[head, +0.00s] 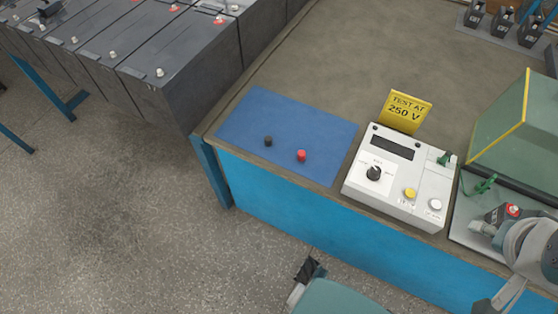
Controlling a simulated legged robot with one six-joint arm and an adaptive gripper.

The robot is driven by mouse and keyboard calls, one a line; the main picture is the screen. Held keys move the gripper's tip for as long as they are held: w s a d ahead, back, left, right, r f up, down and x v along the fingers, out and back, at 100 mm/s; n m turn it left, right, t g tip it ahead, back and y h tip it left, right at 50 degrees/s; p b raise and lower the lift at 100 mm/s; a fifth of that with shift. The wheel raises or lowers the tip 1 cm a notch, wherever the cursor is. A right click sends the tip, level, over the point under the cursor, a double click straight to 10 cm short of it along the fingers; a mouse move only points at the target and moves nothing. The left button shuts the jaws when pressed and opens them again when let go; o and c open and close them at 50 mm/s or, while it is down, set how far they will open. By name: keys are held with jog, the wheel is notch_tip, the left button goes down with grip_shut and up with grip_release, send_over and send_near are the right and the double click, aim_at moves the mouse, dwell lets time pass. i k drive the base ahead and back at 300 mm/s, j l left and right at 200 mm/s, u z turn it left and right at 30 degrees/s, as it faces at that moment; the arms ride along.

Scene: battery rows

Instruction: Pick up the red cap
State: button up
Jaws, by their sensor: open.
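The red cap (301,155) is a small round knob-like piece. It stands on a blue mat (262,108) at the left end of the bench, near the mat's front edge. A similar black cap (268,141) stands apart from it, a little to the left and farther back. Nothing touches or covers the red cap. Grey rounded arm parts show at the lower right edge, well to the right of the mat. My gripper's fingers cannot be made out in this view.
A white tester (400,178) with a dial and buttons stands right of the mat, before a yellow sign (405,111) reading "TEST AT 250 V". A green case (516,130) stands farther right. Grey batteries (190,58) line the upper left. The bench behind the mat is clear.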

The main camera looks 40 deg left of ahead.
aim_at(301, 155)
jog(key=k+u, duration=0.1)
jog(key=u, duration=0.3)
jog(key=j+u, duration=0.1)
jog(key=u, duration=0.35)
jog(key=k+j+u, duration=0.15)
jog(key=u, duration=0.25)
